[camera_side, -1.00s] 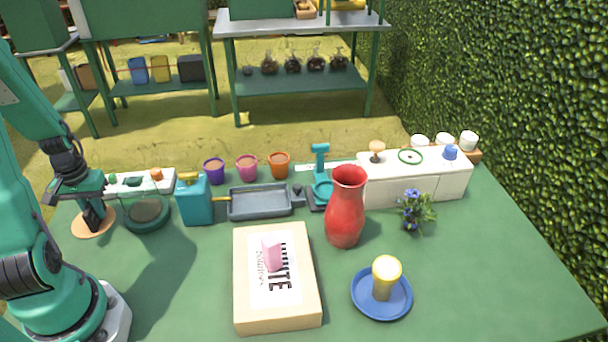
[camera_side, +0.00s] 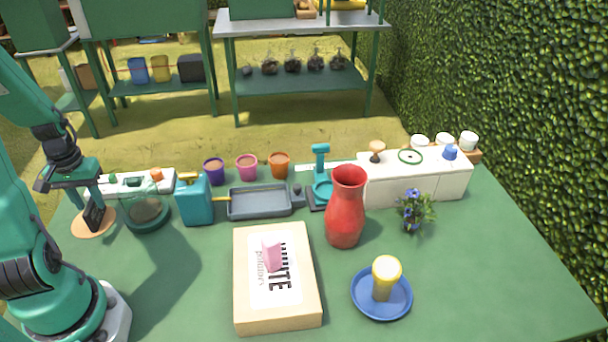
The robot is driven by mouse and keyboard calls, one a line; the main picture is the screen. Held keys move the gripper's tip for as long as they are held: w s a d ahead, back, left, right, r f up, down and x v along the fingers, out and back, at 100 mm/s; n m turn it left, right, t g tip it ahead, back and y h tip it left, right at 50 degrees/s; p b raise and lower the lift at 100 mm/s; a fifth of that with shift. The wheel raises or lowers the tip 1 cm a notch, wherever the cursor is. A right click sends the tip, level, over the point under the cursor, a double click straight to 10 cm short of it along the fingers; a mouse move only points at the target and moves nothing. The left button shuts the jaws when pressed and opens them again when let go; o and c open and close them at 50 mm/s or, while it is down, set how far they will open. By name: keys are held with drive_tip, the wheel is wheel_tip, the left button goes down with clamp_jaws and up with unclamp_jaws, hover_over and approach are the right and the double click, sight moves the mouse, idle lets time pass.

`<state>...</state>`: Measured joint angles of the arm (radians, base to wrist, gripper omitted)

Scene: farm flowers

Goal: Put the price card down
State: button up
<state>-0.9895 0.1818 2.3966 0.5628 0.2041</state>
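My gripper (camera_side: 93,196) is at the left of the table, pointing down above a round tan mat (camera_side: 79,228). A small dark panel with a pale edge, which looks like the price card (camera_side: 96,214), is at its fingertips. The gripper looks shut on it. The card is upright and slightly tilted. It is low over the mat, and I cannot tell whether its lower edge touches the mat. The fingers are small and partly hidden by the card.
A glass dome on a green base (camera_side: 147,219) stands close right of my gripper. A box (camera_side: 243,307), red vase (camera_side: 345,215) and blue saucer (camera_side: 403,309) stand farther right. The front left-centre table is clear.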

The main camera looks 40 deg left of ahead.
sight(90, 203)
wheel_tip(90, 203, up, 9)
idle(0.5)
idle(0.5)
drive_tip(key=w+d+r+m+t+y, duration=0.15)
drive_tip(key=w+d+r+m, duration=0.4)
drive_tip(key=d, duration=0.55)
drive_tip(key=d+r+m+t+h, duration=0.1)
drive_tip(key=d+r+m+t, duration=0.2)
drive_tip(key=d, duration=1.1)
wheel_tip(90, 203, up, 3)
drive_tip(key=shift+w+f+t, duration=0.1)
drive_tip(key=shift+w+t, duration=0.2)
drive_tip(key=shift+t, duration=0.25)
drive_tip(key=shift+a+m+h, duration=0.1)
drive_tip(key=shift+m+h, duration=0.15)
